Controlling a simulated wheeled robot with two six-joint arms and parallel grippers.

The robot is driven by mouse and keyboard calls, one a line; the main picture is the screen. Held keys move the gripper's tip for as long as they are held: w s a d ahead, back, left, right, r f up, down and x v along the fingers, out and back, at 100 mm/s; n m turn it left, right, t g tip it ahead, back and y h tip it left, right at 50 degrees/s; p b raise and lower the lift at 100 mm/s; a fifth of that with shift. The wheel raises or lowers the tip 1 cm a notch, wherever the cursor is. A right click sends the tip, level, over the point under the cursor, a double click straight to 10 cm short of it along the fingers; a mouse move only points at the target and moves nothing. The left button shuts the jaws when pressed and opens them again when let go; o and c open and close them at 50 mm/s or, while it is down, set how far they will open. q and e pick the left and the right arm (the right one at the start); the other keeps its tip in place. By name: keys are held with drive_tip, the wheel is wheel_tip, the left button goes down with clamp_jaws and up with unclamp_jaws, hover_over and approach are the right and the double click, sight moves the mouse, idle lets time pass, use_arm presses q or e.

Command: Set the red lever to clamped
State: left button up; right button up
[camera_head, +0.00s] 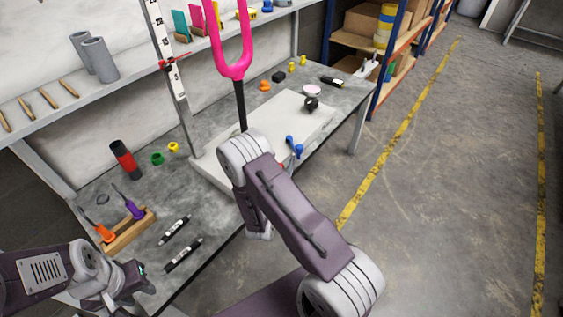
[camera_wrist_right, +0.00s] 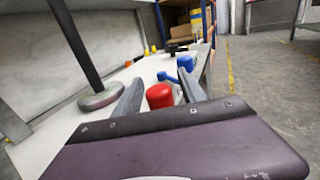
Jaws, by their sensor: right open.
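The red lever shows in the right wrist view as a rounded red end (camera_wrist_right: 160,95); the rest of it is hidden behind my gripper. My right gripper (camera_wrist_right: 161,78) is open, with a finger on each side of the red end. I cannot tell whether either finger touches it. In the head view only a small red bit (camera_head: 281,165) shows beside my right arm, which hides the right gripper. My left gripper (camera_head: 135,284) is low at the left, over the bench's near edge; its jaws are too unclear to judge.
A blue lever (camera_head: 294,147) stands just beyond the red one, on a pale plate (camera_head: 310,118). A pink fork (camera_head: 232,62) rises on a dark post behind my right arm. Markers (camera_head: 174,230) and a wooden tool holder (camera_head: 130,236) lie at the bench's left.

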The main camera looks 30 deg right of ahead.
clamp_jaws()
idle(1.4)
